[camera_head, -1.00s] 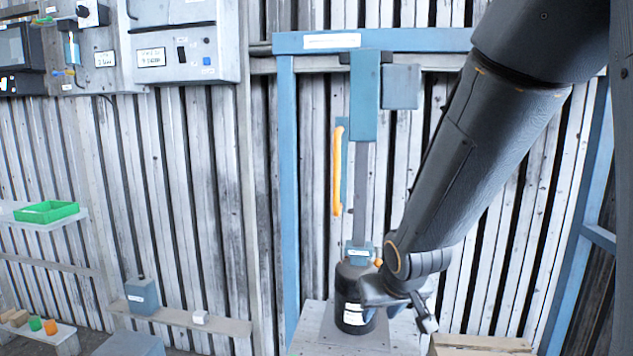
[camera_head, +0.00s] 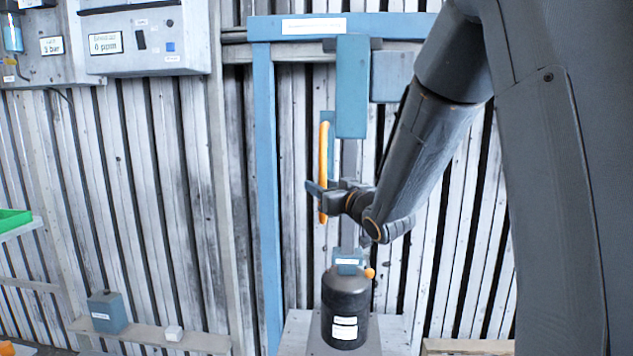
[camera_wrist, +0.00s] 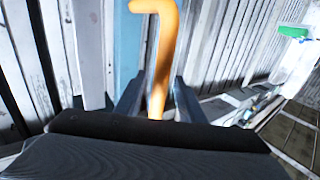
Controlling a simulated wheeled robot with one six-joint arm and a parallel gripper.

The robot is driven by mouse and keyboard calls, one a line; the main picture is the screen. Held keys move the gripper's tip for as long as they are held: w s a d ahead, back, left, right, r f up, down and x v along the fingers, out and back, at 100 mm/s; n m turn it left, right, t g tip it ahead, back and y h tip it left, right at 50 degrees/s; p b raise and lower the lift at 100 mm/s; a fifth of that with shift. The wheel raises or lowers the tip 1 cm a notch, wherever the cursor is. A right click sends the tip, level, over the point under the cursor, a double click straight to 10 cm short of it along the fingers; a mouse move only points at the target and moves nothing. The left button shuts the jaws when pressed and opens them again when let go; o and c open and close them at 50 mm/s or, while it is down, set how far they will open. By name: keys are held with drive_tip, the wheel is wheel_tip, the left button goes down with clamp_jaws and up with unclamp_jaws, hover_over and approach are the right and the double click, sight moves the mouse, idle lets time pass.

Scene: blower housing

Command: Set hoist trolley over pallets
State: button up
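The hoist trolley, a blue upright block (camera_head: 352,88), hangs from a blue overhead beam (camera_head: 400,24). An orange vertical handle (camera_head: 324,140) stands at its lower left. My gripper (camera_head: 322,195) is at the handle's lower part. In the wrist view the handle (camera_wrist: 163,50) runs down between my two fingers (camera_wrist: 160,92), which look spread with small gaps beside it; contact is hard to tell. Below, a dark cylinder (camera_head: 345,300) with a blue top piece (camera_head: 348,262) stands upright on a pale pallet (camera_head: 393,335). My gripper and forearm hide part of the hoist.
A blue post (camera_head: 267,200) stands left of the hoist. Another pallet edge (camera_head: 468,347) shows at lower right. A control panel (camera_head: 145,42) is on the wall.

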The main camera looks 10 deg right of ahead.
drive_tip(key=shift+p+x, duration=0.4)
drive_tip(key=shift+x, duration=1.35)
clamp_jaws()
